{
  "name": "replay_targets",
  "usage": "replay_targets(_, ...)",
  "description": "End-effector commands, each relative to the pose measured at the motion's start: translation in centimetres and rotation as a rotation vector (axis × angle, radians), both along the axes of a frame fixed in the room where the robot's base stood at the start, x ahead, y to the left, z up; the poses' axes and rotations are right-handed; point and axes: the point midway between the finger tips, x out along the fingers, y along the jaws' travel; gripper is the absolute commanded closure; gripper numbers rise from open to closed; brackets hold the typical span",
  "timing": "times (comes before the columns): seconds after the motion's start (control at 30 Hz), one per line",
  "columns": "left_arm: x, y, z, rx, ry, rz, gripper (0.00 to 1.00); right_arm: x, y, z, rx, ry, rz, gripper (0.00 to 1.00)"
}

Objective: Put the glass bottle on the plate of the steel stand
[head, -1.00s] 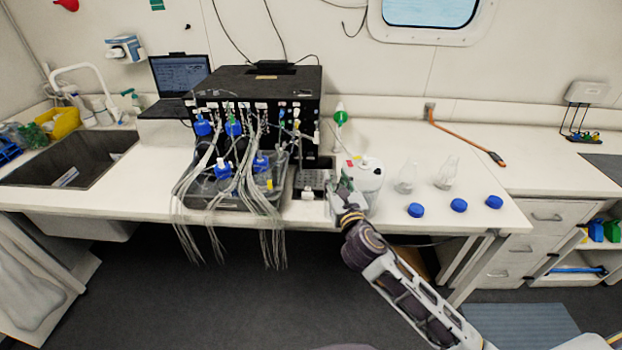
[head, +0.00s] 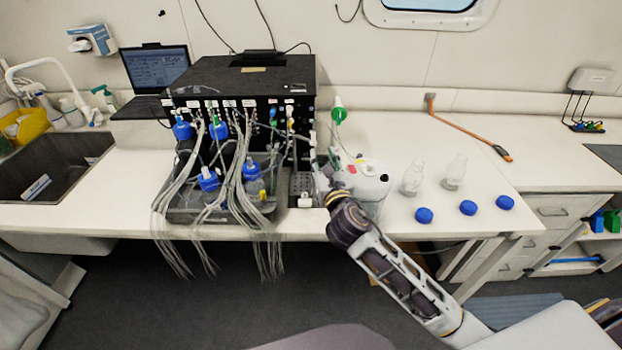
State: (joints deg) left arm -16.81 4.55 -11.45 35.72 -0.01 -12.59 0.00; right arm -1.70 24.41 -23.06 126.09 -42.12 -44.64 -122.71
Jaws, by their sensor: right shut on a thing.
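My right gripper (head: 325,177) is over the front of the bench, just left of the white jug. It is shut on the glass bottle, which is small here and mostly hidden by the gripper and hoses. A grey perforated plate (head: 300,181), apparently that of the steel stand, lies behind and left of the gripper, beside the black instrument. I cannot tell whether the bottle touches it. Two other clear glass bottles (head: 412,179) (head: 455,172) stand uncapped on the bench to the right. My left gripper is out of view.
The white jug (head: 372,185) stands close to the right of my gripper. Bundles of hoses (head: 245,200) and blue-capped bottles in a grey tray (head: 180,214) crowd the left. Blue caps (head: 468,208) lie at the front right.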

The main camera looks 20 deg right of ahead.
Motion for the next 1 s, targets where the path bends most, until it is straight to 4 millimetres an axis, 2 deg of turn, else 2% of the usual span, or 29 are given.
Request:
replay_targets(0.4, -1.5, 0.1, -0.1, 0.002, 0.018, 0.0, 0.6, 0.0, 0.0, 0.1, 0.0, -0.002, -0.003, 1.0)
replay_targets(0.57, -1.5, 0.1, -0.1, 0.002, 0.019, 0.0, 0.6, 0.2, 0.0, 0.0, 0.0, -0.002, -0.003, 1.0)
replay_targets(0.77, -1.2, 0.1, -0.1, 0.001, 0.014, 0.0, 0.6, 1.6, -0.2, -0.7, 0.0, -0.001, -0.004, 1.0)
replay_targets(1.0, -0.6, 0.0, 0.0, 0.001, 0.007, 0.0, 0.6, 4.3, -0.4, -2.1, 0.001, -0.002, -0.005, 1.0)
